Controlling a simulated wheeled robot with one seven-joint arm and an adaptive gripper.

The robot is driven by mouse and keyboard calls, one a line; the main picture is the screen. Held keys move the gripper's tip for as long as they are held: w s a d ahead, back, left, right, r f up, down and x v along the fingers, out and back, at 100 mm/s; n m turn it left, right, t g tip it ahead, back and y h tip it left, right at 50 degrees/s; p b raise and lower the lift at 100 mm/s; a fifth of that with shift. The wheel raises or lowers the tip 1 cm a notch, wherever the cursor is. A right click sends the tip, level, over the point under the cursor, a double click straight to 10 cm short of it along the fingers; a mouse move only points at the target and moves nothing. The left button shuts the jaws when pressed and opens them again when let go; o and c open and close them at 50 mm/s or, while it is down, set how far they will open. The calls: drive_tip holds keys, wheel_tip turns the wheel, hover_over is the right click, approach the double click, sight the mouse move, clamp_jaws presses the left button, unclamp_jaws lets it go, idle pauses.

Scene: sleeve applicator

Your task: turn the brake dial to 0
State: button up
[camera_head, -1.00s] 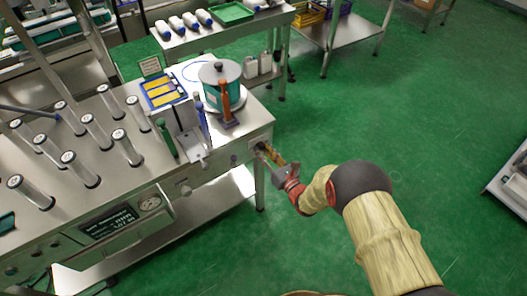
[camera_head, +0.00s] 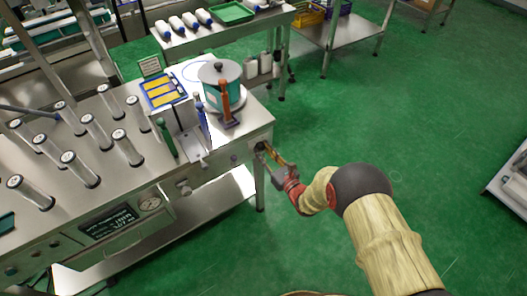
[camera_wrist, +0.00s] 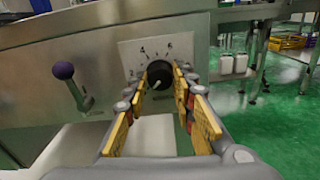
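The brake dial (camera_wrist: 160,75) is a round black knob on a pale plate with printed numbers on the bench's end face. In the wrist view, 4 and 6 show above it and a smaller mark to its left. A light pointer mark shows low on the knob, slightly left of centre. The lower part of the scale is hidden by my fingers. My gripper (camera_wrist: 161,88) has its yellow-padded fingers on either side of the knob, apart from each other; I see no clear contact. In the head view my gripper (camera_head: 270,158) is at the bench's right corner and mostly covers the dial.
A purple-knobbed lever (camera_wrist: 72,86) is left of the dial on the same panel. On the bench stand a teal pot (camera_head: 222,86), an orange-handled part (camera_head: 226,103) and several upright cylinders. Green floor (camera_head: 370,125) is clear to the right.

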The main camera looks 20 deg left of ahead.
drive_tip(key=o, duration=0.4)
drive_tip(key=v, duration=1.2)
idle(0.5)
